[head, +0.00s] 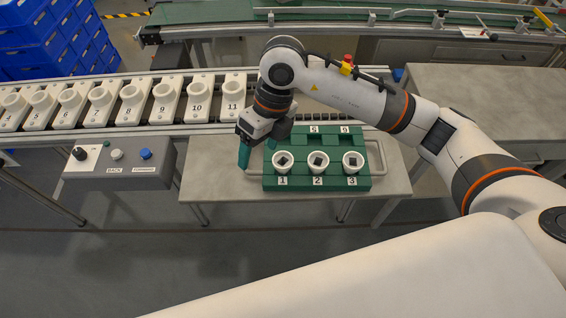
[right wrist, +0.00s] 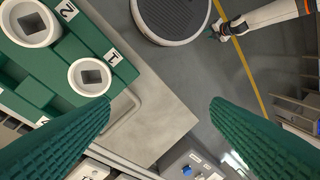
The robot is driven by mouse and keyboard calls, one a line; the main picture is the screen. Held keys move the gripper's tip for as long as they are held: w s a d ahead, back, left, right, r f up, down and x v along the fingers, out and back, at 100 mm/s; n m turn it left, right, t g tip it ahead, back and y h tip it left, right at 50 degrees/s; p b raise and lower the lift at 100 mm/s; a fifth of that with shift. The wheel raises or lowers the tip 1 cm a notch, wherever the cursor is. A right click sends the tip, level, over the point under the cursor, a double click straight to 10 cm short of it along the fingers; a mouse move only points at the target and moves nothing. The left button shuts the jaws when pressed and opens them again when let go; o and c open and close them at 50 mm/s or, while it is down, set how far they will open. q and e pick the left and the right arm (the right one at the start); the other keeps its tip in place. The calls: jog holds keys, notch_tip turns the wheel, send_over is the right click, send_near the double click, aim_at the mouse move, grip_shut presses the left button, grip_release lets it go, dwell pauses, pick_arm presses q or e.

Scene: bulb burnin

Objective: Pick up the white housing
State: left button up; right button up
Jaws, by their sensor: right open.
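Several white housings are in view, and I cannot tell which is meant. In the head view, white ring-shaped housings with dark square centres sit in the green tray at label 1 (head: 283,169), label 2 (head: 318,170) and label 3 (head: 353,170). My right gripper (head: 257,157) is open above the tray's left edge, just left of housing 1. In the right wrist view, the green fingers (right wrist: 160,105) are wide apart with nothing between them. Housing 1 (right wrist: 72,82) lies beyond the left finger, with housing 2 (right wrist: 14,30) further off. My left gripper (right wrist: 232,30) shows small in that view.
A conveyor behind carries numbered white pieces (head: 196,102). A button box (head: 118,170) stands left of the table. Blue crates (head: 40,40) are stacked at the back left.

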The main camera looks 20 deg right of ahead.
jog(key=w+d+h, duration=0.2)
jog(key=d+h, duration=0.1)
jog(key=d, duration=0.3)
jog(key=p, duration=0.1)
send_near(283, 160)
jog(key=s, duration=0.1)
jog(key=s+f, duration=0.1)
jog(key=shift+s+a+f+m+t, duration=0.3)
jog(key=shift+s+a+m+t, duration=0.05)
jog(key=shift+a+m+t, duration=0.05)
jog(key=shift+w+f+p, duration=0.15)
jog(key=shift+f+p, duration=0.3)
jog(key=shift+f, duration=1.1)
jog(key=shift+w+f+p, duration=0.1)
jog(key=shift+f+p, duration=0.35)
jog(key=shift+f, duration=1.1)
jog(key=shift+c, duration=0.3)
jog(key=c, duration=1)
jog(key=shift+o, duration=0.2)
jog(key=shift+r, duration=0.1)
